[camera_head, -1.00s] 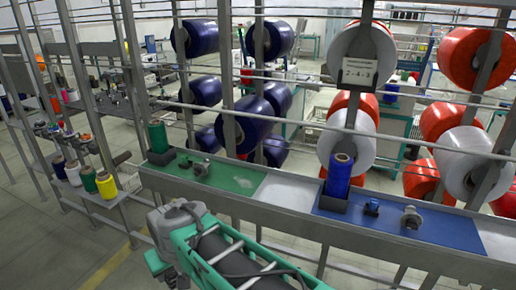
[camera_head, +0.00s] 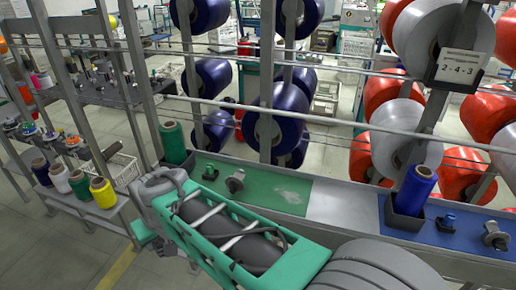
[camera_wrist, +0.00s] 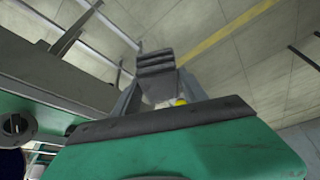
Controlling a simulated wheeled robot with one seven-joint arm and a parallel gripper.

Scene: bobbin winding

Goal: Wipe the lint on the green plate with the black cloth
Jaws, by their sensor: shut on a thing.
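The green plate (camera_head: 262,186) lies flat on the grey rail, left of the middle in the head view. A pale, faint lint patch (camera_head: 291,197) shows near its right end. In the wrist view my gripper (camera_wrist: 157,84) is shut on a dark, folded, layered pad, which looks like the black cloth (camera_wrist: 155,64). The cloth is held in the air with floor behind it, apart from the plate. In the head view my arm lies in front of the rail, left of the lint. The fingers and cloth are not clear there.
A green spool (camera_head: 174,143) stands at the plate's left end, with small dark fittings (camera_head: 235,181) on the plate. A blue spool (camera_head: 413,190) stands in a dark holder at the right, beside a blue plate (camera_head: 462,232). Horizontal bars and posts rise behind the rail.

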